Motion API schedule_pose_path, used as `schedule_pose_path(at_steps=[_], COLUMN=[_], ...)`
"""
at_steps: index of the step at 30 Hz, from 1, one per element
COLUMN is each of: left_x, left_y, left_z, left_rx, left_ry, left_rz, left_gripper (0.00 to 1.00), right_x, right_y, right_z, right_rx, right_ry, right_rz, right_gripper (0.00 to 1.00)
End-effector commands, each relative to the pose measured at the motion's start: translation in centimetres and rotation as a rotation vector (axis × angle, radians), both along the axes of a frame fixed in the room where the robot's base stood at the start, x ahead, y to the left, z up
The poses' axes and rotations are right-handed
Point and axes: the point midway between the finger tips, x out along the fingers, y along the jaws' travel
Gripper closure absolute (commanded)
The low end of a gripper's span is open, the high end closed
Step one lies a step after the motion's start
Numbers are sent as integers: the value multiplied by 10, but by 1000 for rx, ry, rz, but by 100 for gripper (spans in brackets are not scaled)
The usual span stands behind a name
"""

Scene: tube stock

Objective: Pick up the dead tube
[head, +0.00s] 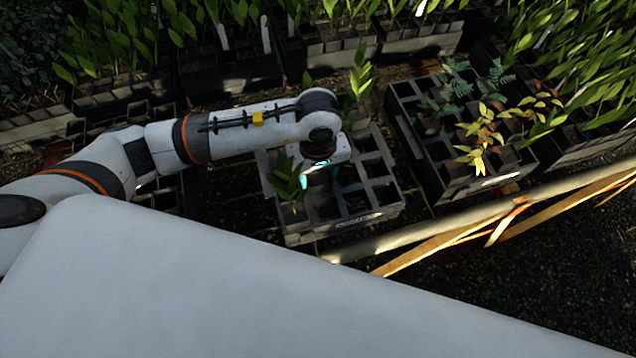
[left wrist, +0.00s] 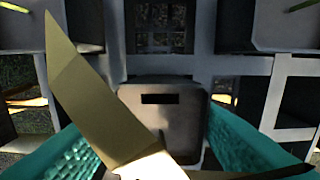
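My left gripper (head: 314,171) is over the middle of a grey tube tray (head: 345,225) in the head view. In the left wrist view its teal fingers (left wrist: 160,150) are spread, one on each side of a dark grey tube (left wrist: 165,115) with a slot. I cannot tell whether either finger touches it. A tan, dry-looking leaf (left wrist: 95,95) crosses in front of the tube and hides part of it. In the head view I cannot make out this tube beneath the gripper. My right gripper is not in view.
The same tray holds green plants (head: 288,180) just left of the gripper and behind it (head: 358,85), plus several empty cells. Another tray (head: 432,165) with yellow-leaved plants (head: 480,140) stands to the right. Trays of tall green plants line the back. A pale rail (head: 430,232) runs in front.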

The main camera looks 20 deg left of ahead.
Motion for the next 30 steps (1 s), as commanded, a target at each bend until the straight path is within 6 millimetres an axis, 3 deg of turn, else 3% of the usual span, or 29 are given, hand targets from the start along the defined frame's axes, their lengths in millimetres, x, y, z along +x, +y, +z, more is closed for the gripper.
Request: schedule_pose_path(at_steps=[1,8,20,30], left_x=[0,0,1,2], left_y=[0,0,0,0], left_z=[0,0,8,60], left_rx=[0,-1,-1,-1], left_ry=[0,-1,-4,-7], left_rz=[0,0,1,-2], left_gripper=[58,96,96,96], right_x=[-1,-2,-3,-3], right_y=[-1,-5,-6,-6], right_z=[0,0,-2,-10], right_rx=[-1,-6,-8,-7], right_ry=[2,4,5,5], right_rz=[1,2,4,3], right_gripper=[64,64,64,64])
